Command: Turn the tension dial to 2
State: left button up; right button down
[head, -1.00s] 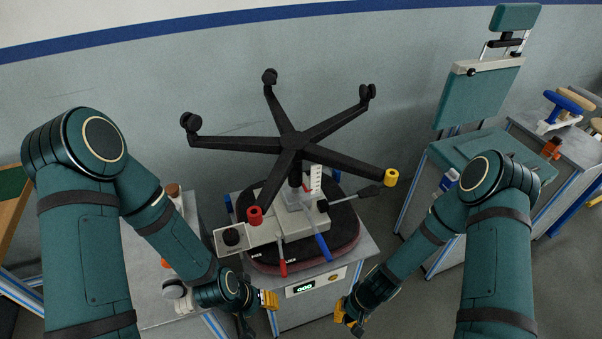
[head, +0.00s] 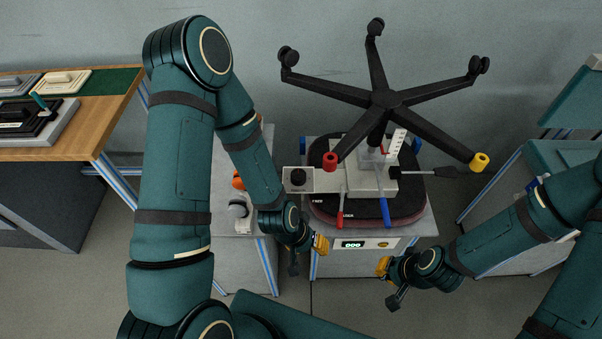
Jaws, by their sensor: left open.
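An upturned chair base with black spokes (head: 385,98) stands on a dark red-edged seat on a small bench (head: 424,222). On its grey mechanism, a round black dial (head: 298,177) sits on a pale plate at the left end. I cannot read any number on it. A red lever (head: 340,212) and a blue lever (head: 384,208) point forward near the words FREE and LOCK. My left gripper (head: 320,244) is open and empty, below and apart from the dial, in front of the bench. My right gripper (head: 384,267) is farther right, low and apart from the bench; its jaws are unclear.
A lit display panel (head: 352,244) is on the bench front. A side table (head: 262,262) with orange and white items stands left, partly behind my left arm. A wooden table (head: 96,142) is farther left, and a teal chair back (head: 574,104) stands at right. Spokes overhang the mechanism.

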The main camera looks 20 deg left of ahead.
aim_at(298, 176)
jog(key=i+j+z, duration=0.15)
jog(key=z, duration=0.2)
jog(key=i+j+z, duration=0.3)
jog(key=k+l, duration=0.1)
